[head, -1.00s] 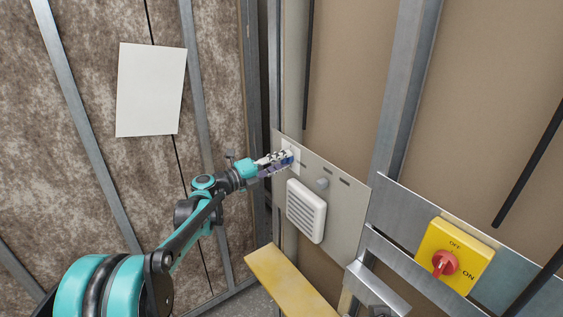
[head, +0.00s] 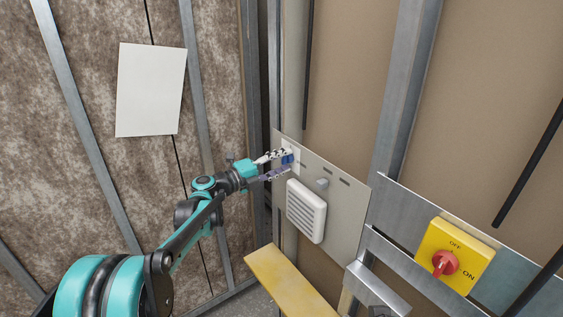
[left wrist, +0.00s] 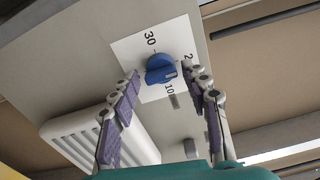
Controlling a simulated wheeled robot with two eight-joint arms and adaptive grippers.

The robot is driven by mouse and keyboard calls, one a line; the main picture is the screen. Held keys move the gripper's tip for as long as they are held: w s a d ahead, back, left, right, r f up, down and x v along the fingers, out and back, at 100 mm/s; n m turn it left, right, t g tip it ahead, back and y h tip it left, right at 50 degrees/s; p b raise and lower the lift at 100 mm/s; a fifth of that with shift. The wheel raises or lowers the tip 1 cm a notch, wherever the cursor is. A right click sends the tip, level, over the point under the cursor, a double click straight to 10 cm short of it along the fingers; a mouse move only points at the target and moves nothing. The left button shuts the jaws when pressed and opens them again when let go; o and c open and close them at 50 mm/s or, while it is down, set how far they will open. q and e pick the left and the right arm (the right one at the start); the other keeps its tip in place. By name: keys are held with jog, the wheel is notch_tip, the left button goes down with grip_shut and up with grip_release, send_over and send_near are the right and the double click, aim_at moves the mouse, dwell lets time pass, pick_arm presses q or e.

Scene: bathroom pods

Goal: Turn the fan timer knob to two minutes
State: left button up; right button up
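The fan timer knob (head: 288,158) is blue and sits on a white dial card on a grey wall panel (head: 345,212). In the left wrist view the knob (left wrist: 160,69) shows whole, with marks 30, 10 and a partly hidden 2 around it. Its ridge seems to lie roughly sideways in that view; exactly which mark it points to I cannot tell. My left gripper (head: 283,164) is open at the dial. In the left wrist view its fingers (left wrist: 163,76) stand apart, one to each side of the knob, with gaps between. My right gripper is not in view.
A white louvred vent (head: 306,211) and a small grey knob (head: 322,184) are on the panel below and right of the dial. A yellow switch box (head: 452,258) with a red handle is at lower right. A yellow board (head: 290,282) lies below the vent.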

pick_arm(q)
jog(key=shift+s+a, duration=0.2)
jog(key=shift+a, duration=0.3)
jog(key=v, duration=1.1)
jog(key=shift+d, duration=0.1)
jog(key=s+d+f+m+g+y+b, duration=0.25)
jog(key=s+f+m+y+b, duration=0.4)
jog(key=s+f+m, duration=1)
jog(key=s+a+f+m+y+b, duration=0.1)
jog(key=s+a+f+m+y, duration=0.3)
jog(key=s+m, duration=0.4)
jog(key=s+a+f+m+y+b, duration=0.2)
jog(key=s+a+f+m+y, duration=0.2)
jog(key=m, duration=1.3)
jog(key=s+a+f+g, duration=0.1)
jog(key=s+a+f, duration=0.1)
jog(key=s, duration=0.1)
jog(key=shift+s+a+f, duration=0.2)
jog(key=shift+s+f, duration=0.2)
